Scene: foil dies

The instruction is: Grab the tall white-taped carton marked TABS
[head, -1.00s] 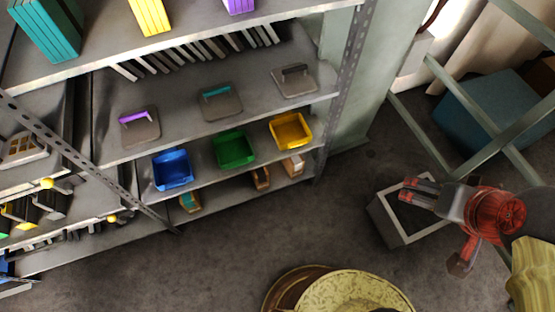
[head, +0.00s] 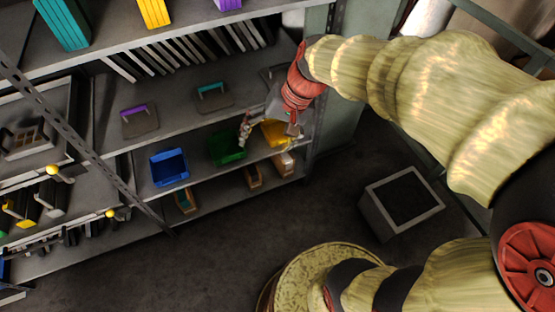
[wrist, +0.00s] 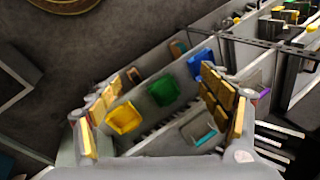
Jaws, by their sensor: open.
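Small brown cartons stand on the bottom shelf in the head view. The rightmost carton (head: 283,164) shows a pale, whitish top. Another carton (head: 253,177) is left of it, and one with a teal part (head: 186,201) is farther left. No TABS lettering is readable. My gripper (head: 268,137) is open and empty in front of the yellow bin (head: 270,134), above the right cartons. In the wrist view my gripper (wrist: 160,90) has its fingers wide apart, with shelf and bins between them. A brown carton (wrist: 133,75) shows small beyond the left finger.
A green bin (head: 226,147) and a blue bin (head: 169,167) stand on the shelf above the cartons. Flat handled lids (head: 139,120) lie one shelf higher. A metal post (head: 318,140) bounds the shelf at right. An open grey box (head: 402,200) stands on clear floor.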

